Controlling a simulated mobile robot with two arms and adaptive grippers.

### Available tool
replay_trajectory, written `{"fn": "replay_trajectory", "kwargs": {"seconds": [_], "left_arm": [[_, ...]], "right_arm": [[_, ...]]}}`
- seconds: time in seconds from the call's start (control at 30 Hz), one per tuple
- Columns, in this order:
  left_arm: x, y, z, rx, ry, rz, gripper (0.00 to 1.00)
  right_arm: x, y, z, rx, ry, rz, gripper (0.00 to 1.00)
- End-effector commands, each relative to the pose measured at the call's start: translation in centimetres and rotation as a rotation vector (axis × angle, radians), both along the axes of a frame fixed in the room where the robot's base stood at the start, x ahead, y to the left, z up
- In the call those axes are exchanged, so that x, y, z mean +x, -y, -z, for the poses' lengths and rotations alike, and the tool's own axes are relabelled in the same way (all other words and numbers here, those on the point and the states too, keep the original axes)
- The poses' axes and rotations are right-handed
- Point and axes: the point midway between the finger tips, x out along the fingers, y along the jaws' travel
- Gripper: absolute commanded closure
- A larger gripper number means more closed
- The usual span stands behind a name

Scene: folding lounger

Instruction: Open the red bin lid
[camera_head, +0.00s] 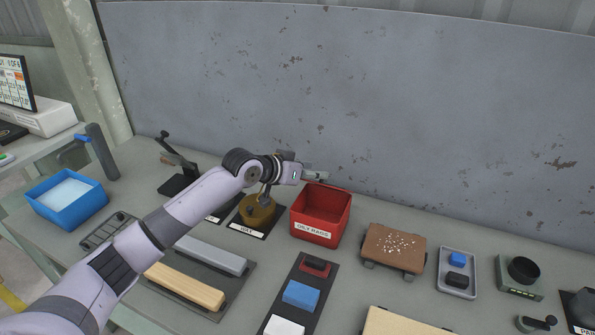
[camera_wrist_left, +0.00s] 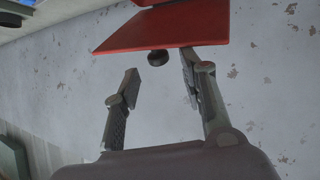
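The red bin (camera_head: 318,228), labelled "OILY RAGS", stands on the bench near the back wall. In the head view its top looks open, and its red inside walls show. My left gripper (camera_head: 318,175) is just above the bin's back edge. In the left wrist view a flat red panel (camera_wrist_left: 165,28), which looks like the lid, crosses the top of the picture. A small dark knob (camera_wrist_left: 158,57) shows just below its edge. The left fingers (camera_wrist_left: 158,80) are spread with nothing between them; the right-hand finger's tip is close to or touching the panel. My right gripper is not in view.
A brass-coloured can (camera_head: 257,214) stands left of the bin, under my left arm. A brown block on a stand (camera_head: 394,247) is to the right. A strip with a blue block (camera_head: 301,296) lies in front. The grey wall (camera_head: 420,110) rises close behind.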

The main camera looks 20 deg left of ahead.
Motion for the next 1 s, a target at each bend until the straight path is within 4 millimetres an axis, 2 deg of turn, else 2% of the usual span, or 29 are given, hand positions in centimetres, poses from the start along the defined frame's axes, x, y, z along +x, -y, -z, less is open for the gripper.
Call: {"fn": "replay_trajectory", "kwargs": {"seconds": [0.2,0.4,1.0], "left_arm": [[-3.5,-1.9,-2.1,0.003,0.001,0.0,0.61],[-5.1,-2.7,-3.1,0.001,-0.001,-0.001,0.61],[-5.3,-2.8,-3.4,-0.001,0.001,-0.001,0.61]], "right_arm": [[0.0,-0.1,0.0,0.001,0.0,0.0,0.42],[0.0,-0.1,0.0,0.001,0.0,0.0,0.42],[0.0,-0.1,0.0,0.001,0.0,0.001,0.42]]}}
